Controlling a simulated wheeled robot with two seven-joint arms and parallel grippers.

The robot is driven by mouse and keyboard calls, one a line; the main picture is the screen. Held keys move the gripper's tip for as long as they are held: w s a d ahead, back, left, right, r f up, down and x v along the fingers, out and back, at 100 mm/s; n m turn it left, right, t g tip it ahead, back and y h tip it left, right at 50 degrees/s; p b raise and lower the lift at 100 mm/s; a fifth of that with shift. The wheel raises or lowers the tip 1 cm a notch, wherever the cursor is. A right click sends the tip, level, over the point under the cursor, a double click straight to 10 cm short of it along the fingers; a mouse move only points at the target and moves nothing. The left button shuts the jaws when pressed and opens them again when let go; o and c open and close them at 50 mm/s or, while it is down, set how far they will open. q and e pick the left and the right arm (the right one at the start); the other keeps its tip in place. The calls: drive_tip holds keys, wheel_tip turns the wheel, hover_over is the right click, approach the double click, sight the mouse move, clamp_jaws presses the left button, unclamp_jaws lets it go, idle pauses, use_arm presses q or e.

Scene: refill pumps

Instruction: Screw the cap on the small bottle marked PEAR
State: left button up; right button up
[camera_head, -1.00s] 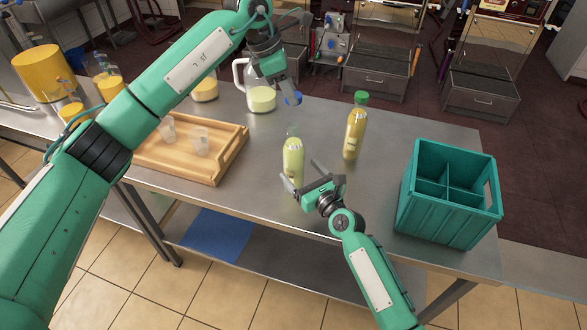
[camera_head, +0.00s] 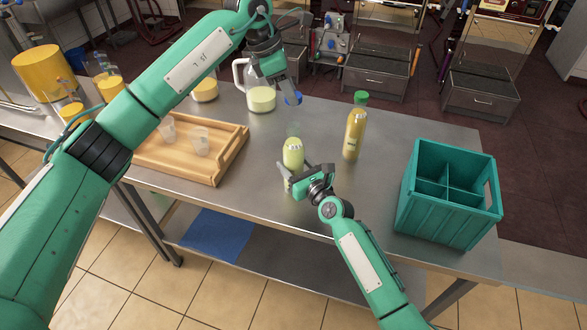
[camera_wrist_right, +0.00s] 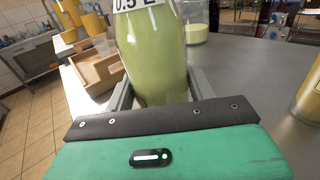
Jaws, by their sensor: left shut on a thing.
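The small bottle (camera_head: 293,153) of pale green liquid stands upright on the steel table, with its clear neck uncapped. In the right wrist view the bottle (camera_wrist_right: 155,60) shows a label part reading "0.5 L"; the word PEAR is not readable. My right gripper (camera_head: 297,182) is open around its lower body, one finger on each side; contact is not clear. Its fingers also show in the right wrist view (camera_wrist_right: 160,95).
A yellow bottle with a green cap (camera_head: 356,125) stands right of the small bottle. A teal crate (camera_head: 448,215) stands at the right. A wooden tray (camera_head: 225,165) with clear cups is at the left. A jug (camera_head: 262,98) stands behind. Front table space is bare.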

drive_tip(key=shift+c, duration=1.1)
use_arm(q)
hover_over(290, 139)
drive_tip(key=w, duration=0.1)
drive_tip(key=shift+f, duration=2.5)
drive_tip(key=shift+f, duration=0.9)
drive_tip(key=shift+f, duration=0.55)
